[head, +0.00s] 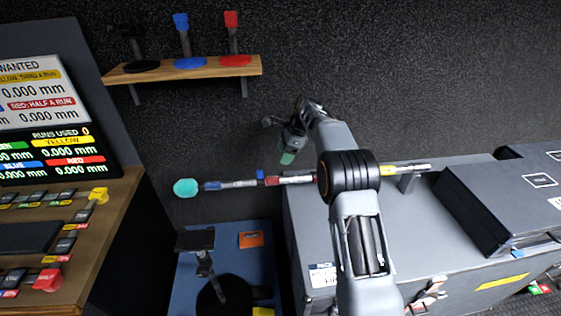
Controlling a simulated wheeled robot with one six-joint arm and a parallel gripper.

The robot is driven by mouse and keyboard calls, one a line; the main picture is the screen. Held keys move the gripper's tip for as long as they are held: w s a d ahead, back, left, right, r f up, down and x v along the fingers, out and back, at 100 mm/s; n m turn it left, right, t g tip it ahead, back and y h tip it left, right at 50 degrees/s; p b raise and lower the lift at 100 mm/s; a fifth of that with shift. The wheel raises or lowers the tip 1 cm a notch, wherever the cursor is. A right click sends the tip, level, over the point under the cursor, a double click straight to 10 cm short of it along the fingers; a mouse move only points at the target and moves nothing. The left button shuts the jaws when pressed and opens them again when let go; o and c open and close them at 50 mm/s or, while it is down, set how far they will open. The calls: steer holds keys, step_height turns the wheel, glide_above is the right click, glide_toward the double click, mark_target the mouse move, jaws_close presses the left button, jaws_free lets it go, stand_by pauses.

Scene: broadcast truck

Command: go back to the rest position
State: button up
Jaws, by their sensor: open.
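My gripper (280,140) is at the end of my raised arm, in the middle of the head view, against the dark wall. Its jaws are open and I see nothing held between them. It appears above a long segmented rod (238,184) in the picture, apart from it. The rod has blue, red and yellow sections and a teal knob (186,187) at its left end. My arm hides part of the rod.
A wooden shelf (190,70) holds black, blue and red stands. A console (75,235) with a screen (45,120) is at left. A blue surface (185,285) bears a black stand (225,293) and an orange piece (251,239). Grey cases (440,225) fill the right.

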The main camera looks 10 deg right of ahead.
steer(key=shift+d+r, duration=0.15)
steer(key=shift+r, duration=0.15)
steer(key=s+d+f+n+h, duration=0.1)
steer(key=s+d+f+n, duration=0.15)
steer(key=f+n, duration=0.35)
steer(key=s+d+r+n+t+h, duration=0.1)
steer(key=s+r+n, duration=0.2)
steer(key=s, duration=0.7)
steer(key=s+d+r+n+t+h, duration=0.1)
steer(key=s+r+n, duration=0.3)
steer(key=s, duration=0.7)
steer(key=s+d+r+n+t+h, duration=0.1)
steer(key=s+n, duration=0.4)
steer(key=s, duration=0.6)
steer(key=shift+s+d+r+t+h, duration=0.25)
steer(key=shift+r+t, duration=0.25)
steer(key=shift+r, duration=0.75)
stand_by(2.7)
